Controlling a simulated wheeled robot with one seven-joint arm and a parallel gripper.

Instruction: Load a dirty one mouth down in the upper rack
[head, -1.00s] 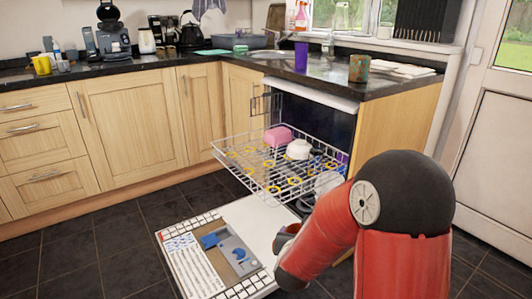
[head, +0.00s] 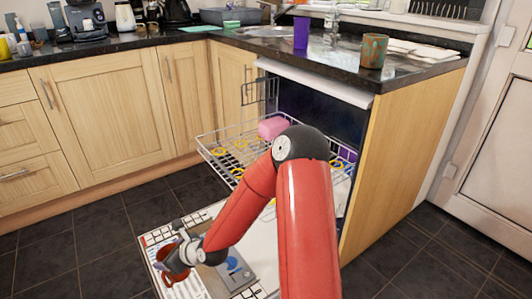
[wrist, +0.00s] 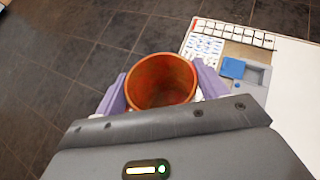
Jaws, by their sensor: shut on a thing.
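My gripper (head: 184,250) is shut on a reddish-brown cup (head: 172,268), low over the open dishwasher door (head: 215,212). In the wrist view my gripper (wrist: 160,86) has its lilac fingers on opposite sides of the cup (wrist: 162,80), whose round mouth faces the camera. The inside looks orange-brown with darker patches. The upper rack (head: 222,143) is pulled out and holds a pink item (head: 273,127) and yellow rings. My arm hides the rack's right part.
A purple cup (head: 301,32) and a teal-and-brown cup (head: 374,50) stand on the dark counter (head: 425,68) above the dishwasher. The door's inner face bears a detergent compartment (head: 235,272). Tiled floor (head: 75,240) is clear on the left.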

